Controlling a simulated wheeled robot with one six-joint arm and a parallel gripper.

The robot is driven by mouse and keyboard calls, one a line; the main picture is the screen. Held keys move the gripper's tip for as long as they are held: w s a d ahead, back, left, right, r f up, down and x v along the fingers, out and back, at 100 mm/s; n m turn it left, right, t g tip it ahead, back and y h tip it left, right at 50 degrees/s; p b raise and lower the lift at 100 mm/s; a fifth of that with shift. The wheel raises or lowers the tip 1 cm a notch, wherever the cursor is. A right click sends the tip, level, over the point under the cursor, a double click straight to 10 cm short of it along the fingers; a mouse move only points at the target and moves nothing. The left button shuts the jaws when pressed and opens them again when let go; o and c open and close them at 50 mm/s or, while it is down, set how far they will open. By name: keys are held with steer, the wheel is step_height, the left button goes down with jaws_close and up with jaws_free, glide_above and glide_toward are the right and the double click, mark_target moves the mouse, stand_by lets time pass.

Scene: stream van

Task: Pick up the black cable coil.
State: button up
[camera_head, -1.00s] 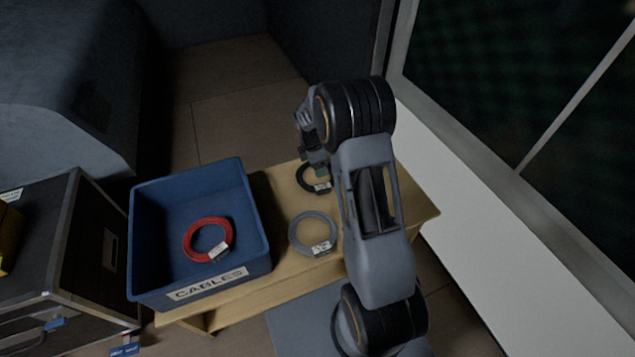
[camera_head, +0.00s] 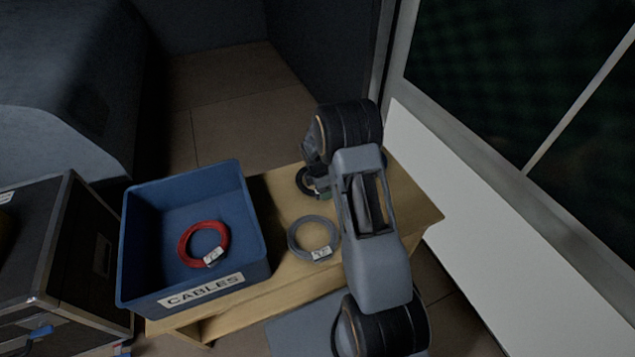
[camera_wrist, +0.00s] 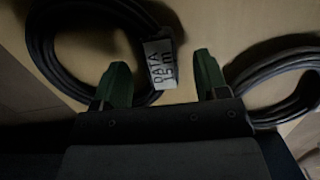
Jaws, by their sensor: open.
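The black cable coil (camera_head: 302,184) lies on the wooden table, partly hidden by my arm. In the wrist view the black coil (camera_wrist: 42,48) fills the upper left, and its white tag (camera_wrist: 161,64) reads "DATA 15 m". My gripper (camera_wrist: 161,77) is open, with a green finger on each side of the tag. The left finger overlaps the coil's lower right edge in the picture; I cannot tell whether it touches. Nothing is held. In the head view my gripper (camera_head: 320,186) is mostly hidden behind my wrist, at the black coil's right side.
A grey cable coil (camera_head: 291,238) lies nearer on the table (camera_head: 400,205); part of it shows at the right of the wrist view (camera_wrist: 262,85). A blue bin (camera_head: 256,215) labelled CABLES holds a red coil (camera_head: 184,247). A pale wall (camera_head: 440,160) borders the table's right.

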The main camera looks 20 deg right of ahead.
step_height(320, 180, down, 2)
steer(key=shift+d, duration=0.15)
steer(key=shift+c, duration=0.5)
steer(key=c, duration=1)
steer(key=shift+c, duration=0.6)
steer(key=shift+r, duration=0.15)
